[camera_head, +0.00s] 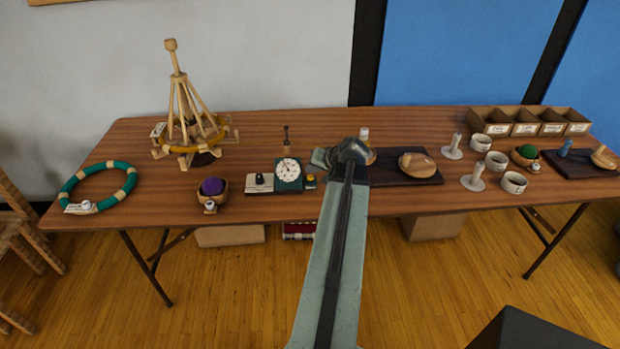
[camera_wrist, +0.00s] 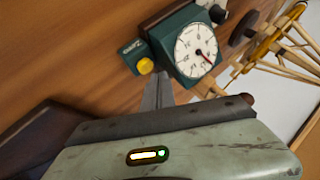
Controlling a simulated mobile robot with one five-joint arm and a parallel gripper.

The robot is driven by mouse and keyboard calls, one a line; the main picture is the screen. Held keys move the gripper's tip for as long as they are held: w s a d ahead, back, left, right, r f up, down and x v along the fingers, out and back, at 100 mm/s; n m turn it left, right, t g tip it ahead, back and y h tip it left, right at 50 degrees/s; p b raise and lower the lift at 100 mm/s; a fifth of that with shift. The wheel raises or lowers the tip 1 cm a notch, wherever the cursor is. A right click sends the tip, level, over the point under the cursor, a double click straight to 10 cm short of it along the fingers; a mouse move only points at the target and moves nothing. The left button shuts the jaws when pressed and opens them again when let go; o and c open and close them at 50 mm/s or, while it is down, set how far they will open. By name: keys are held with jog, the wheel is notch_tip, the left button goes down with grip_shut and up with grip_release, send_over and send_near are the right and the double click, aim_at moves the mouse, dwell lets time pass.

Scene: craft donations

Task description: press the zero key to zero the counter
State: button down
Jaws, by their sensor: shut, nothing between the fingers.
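The counter is a dark green box with a round white dial (camera_head: 288,173), standing near the front edge of the table. It also shows in the wrist view (camera_wrist: 197,50), where a red pointer lies on its dial. A round yellow key (camera_wrist: 146,66) sits on a small green lettered block at the counter's side; it shows in the head view (camera_head: 310,180) too. My gripper (camera_wrist: 160,77) is shut and empty, its tips close beside the yellow key. I cannot tell how high they are or whether they touch anything. In the head view my arm hides the fingertips.
A small white-topped device (camera_head: 260,184) stands left of the counter. A bowl with a purple ball (camera_head: 212,188) and a wooden winder (camera_head: 185,110) are farther left. A dark board (camera_head: 405,172) with a wooden piece lies right of my arm. Cups and a divided box (camera_head: 530,122) fill the right.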

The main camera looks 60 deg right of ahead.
aim_at(312, 178)
jog(key=shift+f+b, duration=0.4)
jog(key=shift+f+b, duration=0.5)
dwell(0.6)
jog(key=shift+r, duration=0.15)
jog(key=shift+r+p, duration=0.8)
jog(key=shift+p, duration=0.15)
notch_tip(312, 178, up, 5)
jog(key=p, duration=0.5)
jog(key=shift+r, duration=0.1)
jog(key=shift+w, duration=0.1)
